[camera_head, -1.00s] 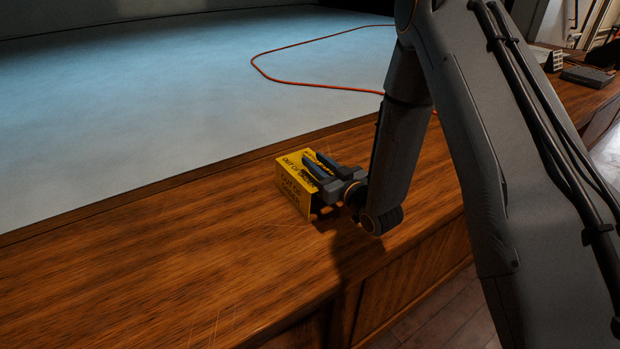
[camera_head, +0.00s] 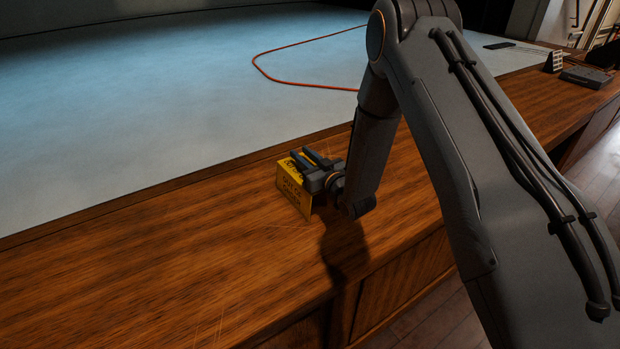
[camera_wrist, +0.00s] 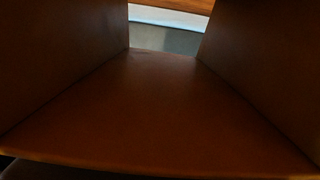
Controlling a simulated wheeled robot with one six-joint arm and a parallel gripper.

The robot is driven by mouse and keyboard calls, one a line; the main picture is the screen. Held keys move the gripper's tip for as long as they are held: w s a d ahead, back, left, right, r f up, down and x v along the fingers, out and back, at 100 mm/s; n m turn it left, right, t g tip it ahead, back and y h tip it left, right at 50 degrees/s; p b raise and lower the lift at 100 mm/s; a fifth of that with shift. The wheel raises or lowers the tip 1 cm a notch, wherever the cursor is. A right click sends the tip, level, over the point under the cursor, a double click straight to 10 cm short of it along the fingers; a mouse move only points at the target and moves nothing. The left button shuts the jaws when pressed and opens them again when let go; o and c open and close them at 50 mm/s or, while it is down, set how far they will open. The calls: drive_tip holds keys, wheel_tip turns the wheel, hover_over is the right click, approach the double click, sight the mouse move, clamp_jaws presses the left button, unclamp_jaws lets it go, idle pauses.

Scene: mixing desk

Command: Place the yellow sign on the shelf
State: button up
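The yellow sign (camera_head: 293,191), folded and with dark lettering, stands on the wooden ledge (camera_head: 150,255) in the head view. My gripper (camera_head: 312,157) is at the sign's top right, with its two dark fingers apart and reaching over it. The fingers hide part of the sign. Whether they touch it I cannot tell. In the wrist view, a dim orange-brown surface (camera_wrist: 160,110) fills the middle, probably the sign seen very close. Dark walls flank it on both sides. I cannot make out which surface is the shelf.
A pale blue stage floor (camera_head: 130,110) lies behind the ledge, with an orange cable (camera_head: 300,85) on it. Small dark items, including a flat box (camera_head: 588,77), sit at the far right. The ledge left of the sign is clear.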

clamp_jaws()
idle(1.2)
